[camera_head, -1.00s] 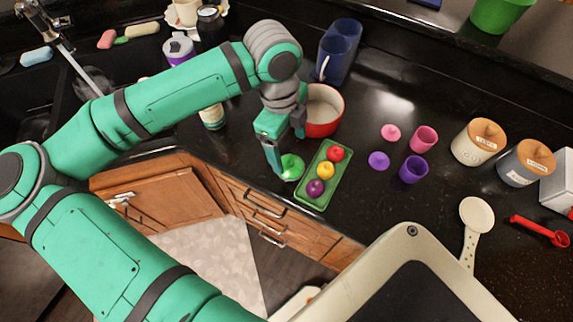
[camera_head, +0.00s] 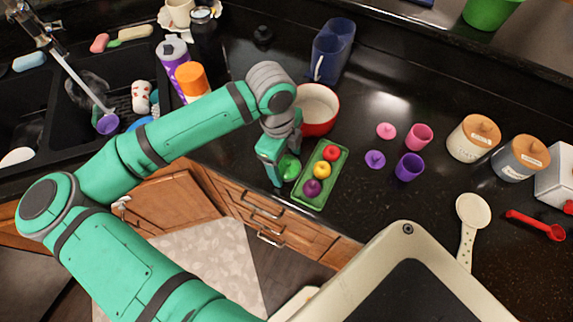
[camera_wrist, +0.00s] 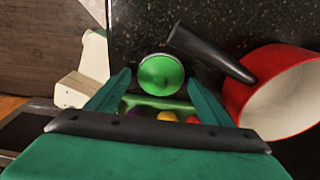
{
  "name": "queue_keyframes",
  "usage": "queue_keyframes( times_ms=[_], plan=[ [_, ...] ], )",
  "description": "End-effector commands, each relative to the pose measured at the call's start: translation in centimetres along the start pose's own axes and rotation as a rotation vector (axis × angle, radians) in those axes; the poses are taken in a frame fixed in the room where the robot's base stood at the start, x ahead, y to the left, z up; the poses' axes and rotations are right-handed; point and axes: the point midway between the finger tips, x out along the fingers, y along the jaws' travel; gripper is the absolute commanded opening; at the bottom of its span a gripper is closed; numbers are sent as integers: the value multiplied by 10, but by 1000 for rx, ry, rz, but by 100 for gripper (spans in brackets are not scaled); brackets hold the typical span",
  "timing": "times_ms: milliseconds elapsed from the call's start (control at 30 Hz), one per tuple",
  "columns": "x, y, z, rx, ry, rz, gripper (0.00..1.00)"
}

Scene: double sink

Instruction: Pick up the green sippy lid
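The green sippy lid (camera_head: 291,167) is a round disc on the dark counter, just left of a green tray (camera_head: 338,176) in the head view. In the wrist view the lid (camera_wrist: 160,74) lies centred between my fingertips, with a gap on each side. My gripper (camera_head: 278,174) is open, pointing down at the lid, and partly covers it in the head view. Its two fingers also show in the wrist view (camera_wrist: 159,80). Contact with the lid does not show.
The tray holds a red, a yellow and a purple fruit. A red pot (camera_head: 320,128) stands behind; its dark handle (camera_wrist: 210,52) passes near the lid. Pink and purple cups (camera_head: 409,168) and lids stand to the right. The counter edge is close in front.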

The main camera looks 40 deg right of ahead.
Motion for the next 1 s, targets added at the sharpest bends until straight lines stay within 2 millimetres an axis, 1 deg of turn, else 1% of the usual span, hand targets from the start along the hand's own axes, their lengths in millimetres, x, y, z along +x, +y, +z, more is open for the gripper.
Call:
queue_keyframes(
  times_ms=[33, 133, 167, 500, 667, 767, 867, 1000],
  plan=[
    [0, 0, 0, 0, 0, 0, 60],
    [0, 0, 0, 0, 0, 0, 36],
    [0, 0, 0, 0, 0, 0, 34],
    [-1, 0, 0, 0, 0, 0, 33],
    [-6, 0, -1, 1, 0, 0, 33],
    [-16, 0, -1, 1, -3, -1, 33],
    [-31, 0, -3, 1, -4, -1, 33],
    [-56, 20, -1, -2, -5, -1, 33]
  ],
)
